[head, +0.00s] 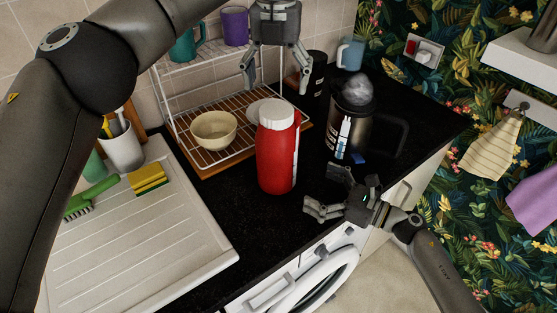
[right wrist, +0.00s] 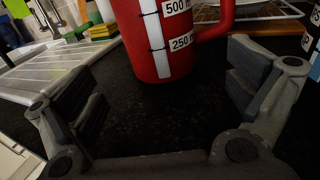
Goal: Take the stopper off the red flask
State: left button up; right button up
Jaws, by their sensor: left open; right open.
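The red flask (head: 277,155) stands upright on the black counter in the head view. Its white stopper (head: 276,114) is on top. My left gripper (head: 277,84) is open, points down and hangs above and behind the flask, apart from the stopper as far as I can tell. My right gripper (head: 325,192) is open, low at the counter's front edge, to the right of the flask. In the right wrist view the flask (right wrist: 165,50) stands ahead between the open fingers of the right gripper (right wrist: 165,85), with a white scale strip and a red handle. The stopper is out of that view.
A wire rack (head: 182,118) with a cream bowl (head: 214,130) stands behind left. A dark flask with a grey top (head: 349,125) stands at the right. A white drainer (head: 130,250) holds a sponge (head: 148,179) and green brush (head: 92,197). Counter in front of the flask is clear.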

aim_at(293, 175)
jog(key=x, duration=0.9)
jog(key=shift+w+a, duration=0.1)
jog(key=shift+a, duration=0.2)
